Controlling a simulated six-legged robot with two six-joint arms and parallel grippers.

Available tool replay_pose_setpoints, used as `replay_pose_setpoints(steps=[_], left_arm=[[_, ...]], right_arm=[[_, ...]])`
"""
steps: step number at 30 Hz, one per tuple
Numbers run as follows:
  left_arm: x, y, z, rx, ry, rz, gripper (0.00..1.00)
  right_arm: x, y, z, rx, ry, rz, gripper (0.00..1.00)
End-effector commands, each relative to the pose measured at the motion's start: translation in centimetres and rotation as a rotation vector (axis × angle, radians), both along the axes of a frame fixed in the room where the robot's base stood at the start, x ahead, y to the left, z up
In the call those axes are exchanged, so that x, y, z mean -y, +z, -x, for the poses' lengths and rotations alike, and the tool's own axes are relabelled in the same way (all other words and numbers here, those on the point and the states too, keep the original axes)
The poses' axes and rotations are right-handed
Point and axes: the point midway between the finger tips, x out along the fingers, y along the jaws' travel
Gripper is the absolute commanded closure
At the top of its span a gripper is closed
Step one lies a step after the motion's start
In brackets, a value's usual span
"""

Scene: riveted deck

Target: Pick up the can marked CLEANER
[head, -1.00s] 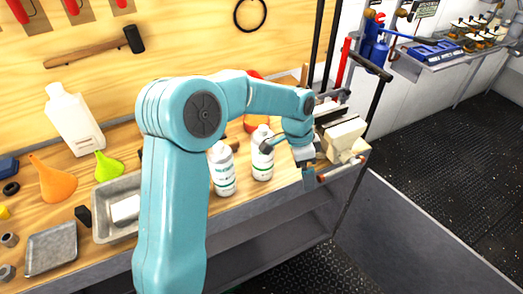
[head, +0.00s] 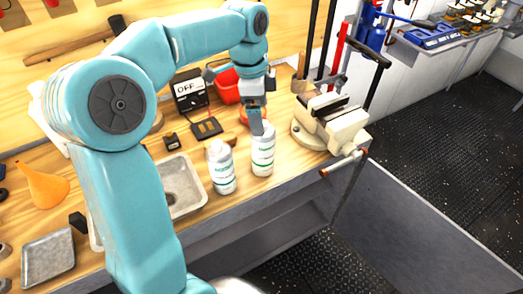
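Two white cans with green print stand upright side by side near the bench's front edge: the left can (head: 221,170) and the right can (head: 263,160). The lettering is too small to read, so I cannot tell which is marked CLEANER. My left gripper (head: 256,128) points down at the top of the right can, with a grey finger overlapping the can's upper left side. I cannot tell whether it touches the can, or how far apart the fingers are. My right gripper is out of view.
A cream vise (head: 333,122) stands close on the right. A metal tray (head: 186,200) lies left of the cans, partly behind my arm. Behind are a meter marked OFF (head: 190,90), a small dark box (head: 206,128) and a red container (head: 228,87).

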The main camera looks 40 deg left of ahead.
Motion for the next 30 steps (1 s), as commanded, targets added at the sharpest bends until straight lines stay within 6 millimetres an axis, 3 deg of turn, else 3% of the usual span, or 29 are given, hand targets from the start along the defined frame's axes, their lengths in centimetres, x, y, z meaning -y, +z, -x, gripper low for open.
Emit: replay_pose_setpoints(steps=[16,26,30], left_arm=[[0.7,-7.0,-0.5,-0.004,0.001,0.000,0.03],[0.7,-7.8,-0.6,0.001,0.001,0.000,0.03],[0.7,-7.8,-0.6,0.001,0.001,0.000,0.49]], right_arm=[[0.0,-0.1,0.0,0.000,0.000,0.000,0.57],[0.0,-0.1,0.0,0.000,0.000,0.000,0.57],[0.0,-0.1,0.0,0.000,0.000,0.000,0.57]])
